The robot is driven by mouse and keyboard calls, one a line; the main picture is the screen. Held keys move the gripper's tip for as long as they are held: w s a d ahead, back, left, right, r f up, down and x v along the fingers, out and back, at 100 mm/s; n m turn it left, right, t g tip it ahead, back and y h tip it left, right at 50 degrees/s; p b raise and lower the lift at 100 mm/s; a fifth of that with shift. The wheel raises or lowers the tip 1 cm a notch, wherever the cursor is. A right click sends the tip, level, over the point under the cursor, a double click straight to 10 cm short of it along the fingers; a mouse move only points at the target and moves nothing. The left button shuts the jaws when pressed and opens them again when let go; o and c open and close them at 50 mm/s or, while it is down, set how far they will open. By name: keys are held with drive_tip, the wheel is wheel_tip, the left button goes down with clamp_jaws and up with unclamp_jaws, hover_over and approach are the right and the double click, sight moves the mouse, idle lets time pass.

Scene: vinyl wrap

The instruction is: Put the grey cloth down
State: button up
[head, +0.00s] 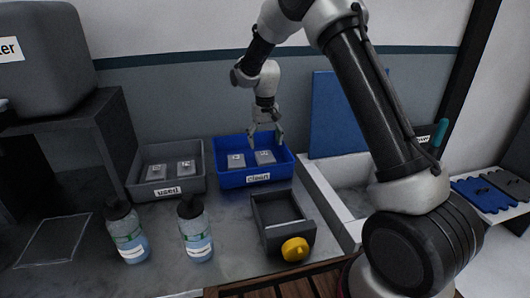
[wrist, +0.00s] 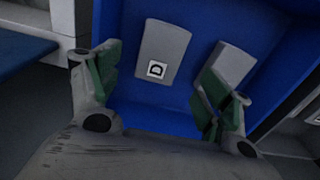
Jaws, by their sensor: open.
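My gripper (head: 266,138) is open, fingers pointing down over the blue bin labelled "clean" (head: 257,178). Two grey cloths lie flat and folded in that bin, a left one (head: 236,161) and a right one (head: 265,157), each with a small white tag. In the wrist view one grey cloth with a "D" tag (wrist: 165,45) lies between and beyond the open green-padded fingers (wrist: 162,88). The other cloth (wrist: 232,64) is partly hidden by the right finger. No cloth is seen held between the fingers.
A grey bin labelled "used" (head: 168,189) holds two more grey cloths, left of the blue bin. A blue board (head: 333,115) leans behind a sink area at right.

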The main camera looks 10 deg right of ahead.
sight(265, 156)
drive_tip(key=s+d+r+t, duration=0.1)
drive_tip(key=s+d+r, duration=0.4)
drive_tip(key=s+r, duration=0.5)
drive_tip(key=s+d+r+t, duration=0.1)
drive_tip(key=s+d+r, duration=0.4)
drive_tip(key=s+r, duration=0.5)
drive_tip(key=s+d+t, duration=0.1)
drive_tip(key=s+d, duration=0.1)
drive_tip(key=s, duration=0.7)
drive_tip(key=s+d+r+t, duration=0.1)
drive_tip(key=s+d, duration=0.2)
drive_tip(key=s, duration=0.7)
drive_tip(key=shift+s+r, duration=0.15)
drive_tip(key=shift+r, duration=0.1)
